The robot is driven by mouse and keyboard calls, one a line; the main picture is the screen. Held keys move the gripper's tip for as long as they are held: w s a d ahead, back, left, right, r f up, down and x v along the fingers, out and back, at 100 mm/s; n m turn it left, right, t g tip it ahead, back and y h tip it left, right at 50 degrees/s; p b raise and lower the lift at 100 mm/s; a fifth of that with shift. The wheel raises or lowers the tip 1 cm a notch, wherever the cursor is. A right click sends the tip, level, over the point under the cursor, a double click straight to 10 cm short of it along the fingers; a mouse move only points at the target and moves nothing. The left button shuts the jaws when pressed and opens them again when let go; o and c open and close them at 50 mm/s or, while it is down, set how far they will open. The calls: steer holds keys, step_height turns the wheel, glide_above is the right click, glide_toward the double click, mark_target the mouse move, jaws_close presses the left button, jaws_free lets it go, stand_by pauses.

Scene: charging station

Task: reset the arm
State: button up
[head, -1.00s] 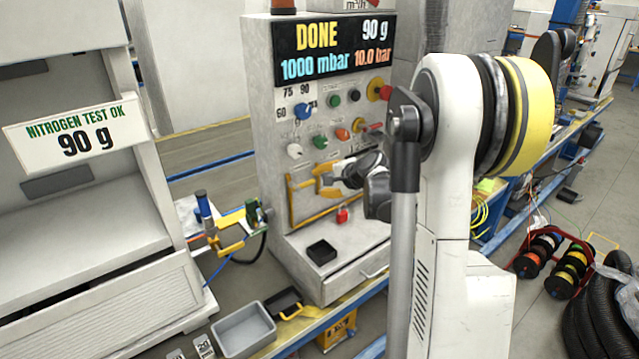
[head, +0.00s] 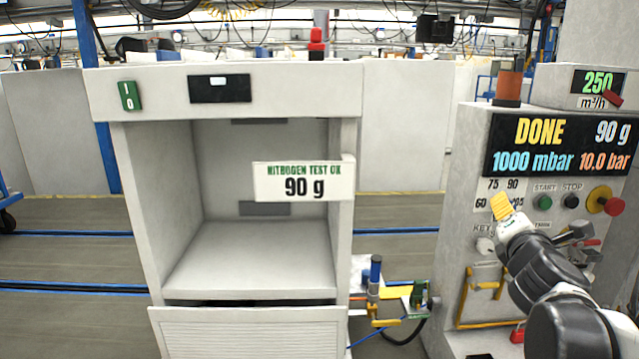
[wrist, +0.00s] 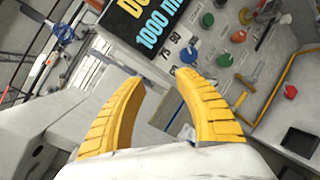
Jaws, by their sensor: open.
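My gripper (wrist: 166,112) shows in the wrist view with its two yellow ridged fingers spread apart and nothing between them. In the head view my gripper (head: 502,207) is at the right, raised in front of the charging station (head: 468,150), with its yellow fingers pointing up. The station's display (head: 560,146) reads DONE, 90 g, 1000 mbar and 10.0 bar. The display also shows tilted in the wrist view (wrist: 150,30), beyond the fingers. My arm covers part of the station's knobs and lower panel in the head view.
A white cabinet (head: 101,95) with an open bay stands at centre left, with a NITROGEN TEST OK 90 g sign (head: 303,181). A blue-handled tool (head: 375,270) and a yellow holder are between cabinet and station. A yellow-framed holder (head: 487,285) is on the station front.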

steer(key=s+a+f+m+g+y, duration=0.3)
steer(key=s+a+f+m+g, duration=0.1)
steer(key=s+a+f+m, duration=0.5)
steer(key=s+a+f+m+g+y, duration=0.3)
steer(key=s+a+f+m+g, duration=0.2)
steer(key=s+a+f+m, duration=0.5)
steer(key=s+f+m, duration=0.1)
steer(key=s+m, duration=0.3)
steer(key=shift+a, duration=0.15)
